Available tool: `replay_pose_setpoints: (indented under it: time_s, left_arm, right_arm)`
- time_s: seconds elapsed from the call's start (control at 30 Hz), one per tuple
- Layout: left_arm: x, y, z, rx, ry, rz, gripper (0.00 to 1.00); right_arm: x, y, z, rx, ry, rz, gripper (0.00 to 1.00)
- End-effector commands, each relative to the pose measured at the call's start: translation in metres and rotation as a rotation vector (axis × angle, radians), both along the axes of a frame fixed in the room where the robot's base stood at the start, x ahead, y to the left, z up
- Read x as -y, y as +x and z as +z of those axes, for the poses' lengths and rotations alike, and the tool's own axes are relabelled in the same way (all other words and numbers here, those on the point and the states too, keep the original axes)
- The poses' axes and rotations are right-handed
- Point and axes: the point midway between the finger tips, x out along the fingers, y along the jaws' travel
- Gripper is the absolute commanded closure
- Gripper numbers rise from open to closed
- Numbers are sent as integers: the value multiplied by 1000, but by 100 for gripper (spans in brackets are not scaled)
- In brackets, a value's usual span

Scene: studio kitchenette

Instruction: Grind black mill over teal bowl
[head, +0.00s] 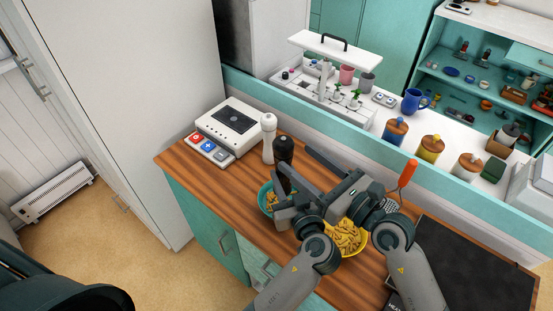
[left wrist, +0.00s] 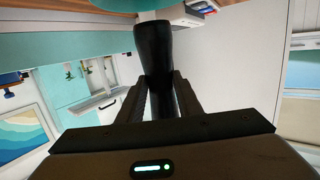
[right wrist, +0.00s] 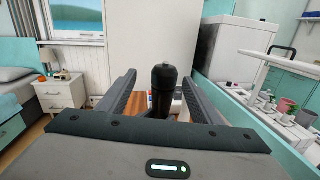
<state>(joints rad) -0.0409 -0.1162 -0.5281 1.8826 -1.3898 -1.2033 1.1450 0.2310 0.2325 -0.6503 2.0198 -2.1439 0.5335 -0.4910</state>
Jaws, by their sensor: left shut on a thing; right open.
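The black mill (head: 284,150) is held by my left gripper (head: 284,192), which is shut on its body. In the left wrist view the mill (left wrist: 156,60) lies between the fingers. The teal bowl (head: 263,193), holding yellow food, is just below and left of the mill in the head view, partly hidden by the gripper. My right gripper (head: 298,160) is open, its fingers pointing towards the mill's upper part. In the right wrist view the black mill (right wrist: 163,82) stands between the open fingers, with a gap on both sides.
A white mill (head: 268,138) stands close behind the black one. A yellow bowl of pasta (head: 347,238) sits under my arms. A white appliance (head: 232,121) is at the counter's left, a dark cooktop (head: 475,270) at its right. A raised ledge with jars (head: 395,131) runs behind.

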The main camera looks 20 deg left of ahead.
Motion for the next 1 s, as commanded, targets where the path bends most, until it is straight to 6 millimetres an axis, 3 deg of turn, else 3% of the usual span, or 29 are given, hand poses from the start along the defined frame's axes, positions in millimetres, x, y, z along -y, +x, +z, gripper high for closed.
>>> replay_pose_setpoints:
  time_s: [0.27, 0.6, 1.0]
  left_arm:
    - [0, 0, 1, 1, 0, 0, 99]
    - [0, 0, 1, 1, 0, 0, 99]
    - [0, 0, 1, 1, 0, 0, 99]
  right_arm:
    - [-31, -13, 50, -212, 192, 175, 41]
    - [-52, -43, 51, -805, 347, 410, 41]
    - [-48, -45, 41, -1578, 461, 482, 41]
